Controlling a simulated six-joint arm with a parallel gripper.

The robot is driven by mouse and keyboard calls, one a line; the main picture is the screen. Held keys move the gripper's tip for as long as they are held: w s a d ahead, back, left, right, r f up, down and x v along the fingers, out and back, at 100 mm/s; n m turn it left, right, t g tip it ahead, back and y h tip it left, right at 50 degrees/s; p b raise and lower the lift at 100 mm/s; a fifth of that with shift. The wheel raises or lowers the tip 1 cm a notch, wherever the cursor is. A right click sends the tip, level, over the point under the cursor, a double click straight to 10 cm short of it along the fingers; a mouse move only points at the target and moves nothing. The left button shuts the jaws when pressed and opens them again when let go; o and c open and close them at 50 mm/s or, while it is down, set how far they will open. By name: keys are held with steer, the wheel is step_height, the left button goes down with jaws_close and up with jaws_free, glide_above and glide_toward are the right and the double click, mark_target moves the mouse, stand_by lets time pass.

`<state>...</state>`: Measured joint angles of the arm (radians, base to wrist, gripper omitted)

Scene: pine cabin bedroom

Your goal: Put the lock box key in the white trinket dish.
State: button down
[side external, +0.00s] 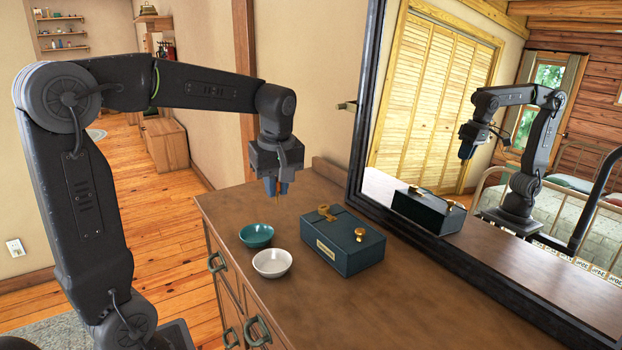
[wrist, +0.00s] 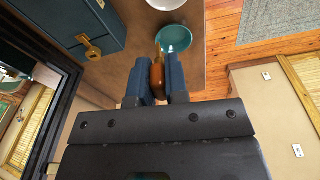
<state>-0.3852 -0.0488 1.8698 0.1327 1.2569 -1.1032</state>
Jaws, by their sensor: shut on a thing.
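My gripper (side external: 277,192) hangs above the dresser top, behind the teal dish in the side view. In the wrist view its blue fingers (wrist: 161,62) are shut on an amber-brown piece with a thin brass end, which I take to be the lock box key (wrist: 157,76). Only a small orange tip of it (side external: 277,197) shows below the fingers in the side view. The white trinket dish (side external: 272,263) sits on the dresser nearer the side camera and looks empty. Its edge also shows at the top of the wrist view (wrist: 166,4).
A teal dish (side external: 257,235) stands beside the white dish, between it and my gripper. A dark teal lock box (side external: 342,246) with brass fittings is to their right. A large framed mirror (side external: 440,160) lines the back. The dresser top (side external: 385,305) is clear in front of the box.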

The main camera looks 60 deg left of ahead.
steer(key=s+f+n, duration=0.1)
steer(key=s, duration=0.1)
glide_above(272, 265)
steer(key=shift+s+d+f, duration=0.1)
steer(key=shift+d+f, duration=0.05)
steer(key=shift+f, duration=2.2)
steer(key=shift+w+d+f, duration=0.1)
steer(key=shift+d+f, duration=0.05)
steer(key=shift+f, duration=2.25)
steer(key=shift+s+d+f, duration=0.1)
steer(key=shift+d+f, duration=0.05)
steer(key=shift+f, duration=2.2)
steer(key=c, duration=1.1)
jaws_free()
steer(key=shift+o, duration=0.2)
steer(key=shift+r, duration=0.1)
step_height(272, 265, up, 7)
